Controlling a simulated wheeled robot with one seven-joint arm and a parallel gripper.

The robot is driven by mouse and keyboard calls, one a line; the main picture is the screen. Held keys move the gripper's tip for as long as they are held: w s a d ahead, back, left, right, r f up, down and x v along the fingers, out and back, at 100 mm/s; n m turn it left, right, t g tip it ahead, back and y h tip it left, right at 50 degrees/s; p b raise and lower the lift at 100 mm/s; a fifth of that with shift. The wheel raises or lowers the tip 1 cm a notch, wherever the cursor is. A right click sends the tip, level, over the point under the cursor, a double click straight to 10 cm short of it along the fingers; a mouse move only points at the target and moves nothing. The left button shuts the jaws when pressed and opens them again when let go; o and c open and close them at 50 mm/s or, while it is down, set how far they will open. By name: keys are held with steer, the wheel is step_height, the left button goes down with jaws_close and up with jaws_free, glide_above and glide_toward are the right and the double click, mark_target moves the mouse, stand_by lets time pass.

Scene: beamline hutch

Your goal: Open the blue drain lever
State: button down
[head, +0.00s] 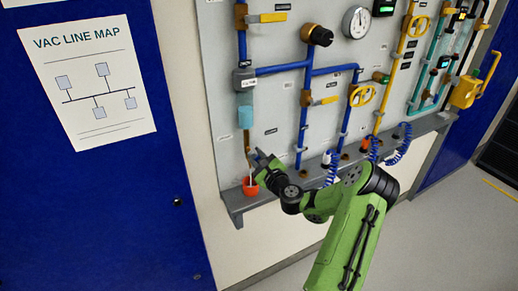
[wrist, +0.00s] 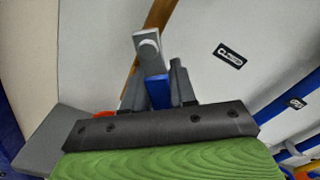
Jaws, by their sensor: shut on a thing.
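My gripper (head: 258,158) is at the lower left of the grey pipe panel, in front of the brown drain pipe (head: 247,141). In the wrist view, my gripper (wrist: 159,85) is shut on the blue drain lever (wrist: 157,91), with a dark finger on each side of it. The lever's blue part runs up to a grey piece with a pale round mark (wrist: 149,46), in front of the brown pipe. In the head view my fingers hide the lever, and I cannot tell its angle to the pipe there.
An orange cup (head: 250,187) stands on the grey ledge (head: 236,208) just below my gripper. Blue pipes, yellow-handled levers (head: 274,17) and a yellow handwheel (head: 362,95) are up and to the right. Coiled blue hoses (head: 331,168) hang at the right.

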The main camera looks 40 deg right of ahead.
steer(key=shift+w+a+f+m+p, duration=0.15)
steer(key=shift+a+m+p, duration=0.25)
steer(key=shift+m+p, duration=0.75)
steer(key=shift+w+a+f+m+p, duration=0.15)
steer(key=shift+a+m+p, duration=0.3)
steer(key=shift+m+p, duration=0.6)
steer(key=shift+w+a+f+m+p, duration=0.15)
steer(key=shift+a+m+p, duration=0.45)
steer(key=shift+m, duration=0.9)
steer(key=shift+s+d+f, duration=0.1)
steer(key=c, duration=1)
jaws_free()
steer(key=v, duration=1.5)
steer(key=shift+s, duration=0.4)
steer(key=shift+b, duration=0.3)
